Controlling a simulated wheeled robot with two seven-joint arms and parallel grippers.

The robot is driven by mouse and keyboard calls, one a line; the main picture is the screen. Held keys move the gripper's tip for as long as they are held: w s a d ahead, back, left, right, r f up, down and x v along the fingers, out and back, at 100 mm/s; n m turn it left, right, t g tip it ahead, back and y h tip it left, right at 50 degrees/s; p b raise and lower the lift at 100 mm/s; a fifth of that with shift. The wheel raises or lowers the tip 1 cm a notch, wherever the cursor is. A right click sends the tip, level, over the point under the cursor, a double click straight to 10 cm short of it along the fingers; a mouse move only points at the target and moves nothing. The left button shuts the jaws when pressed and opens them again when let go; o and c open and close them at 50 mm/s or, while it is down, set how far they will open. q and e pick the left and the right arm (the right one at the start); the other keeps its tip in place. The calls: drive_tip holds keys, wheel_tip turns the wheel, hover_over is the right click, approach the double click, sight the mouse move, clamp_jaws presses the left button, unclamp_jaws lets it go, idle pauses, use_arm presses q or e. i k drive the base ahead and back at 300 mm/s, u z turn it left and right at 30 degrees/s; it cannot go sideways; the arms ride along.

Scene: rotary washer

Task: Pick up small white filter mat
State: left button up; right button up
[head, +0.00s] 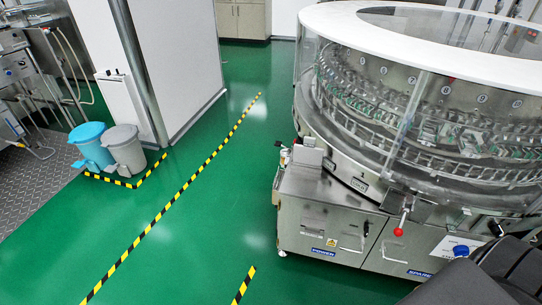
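I cannot make out a small white filter mat in the head view. Neither of my grippers shows. A dark part at the lower right corner looks like a link of my own arm, with no fingers visible. It hides a piece of the machine's lower front.
A round rotary washer (425,125) with clear guards and a steel base cabinet (325,225) fills the right. A blue bin (91,147) and a grey bin (125,151) stand at the left by a white wall (165,60). Green floor (205,245) with striped tape lies open between.

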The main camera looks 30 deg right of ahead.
sight(307, 154)
drive_tip(key=u, duration=0.05)
drive_tip(key=i, duration=1.3)
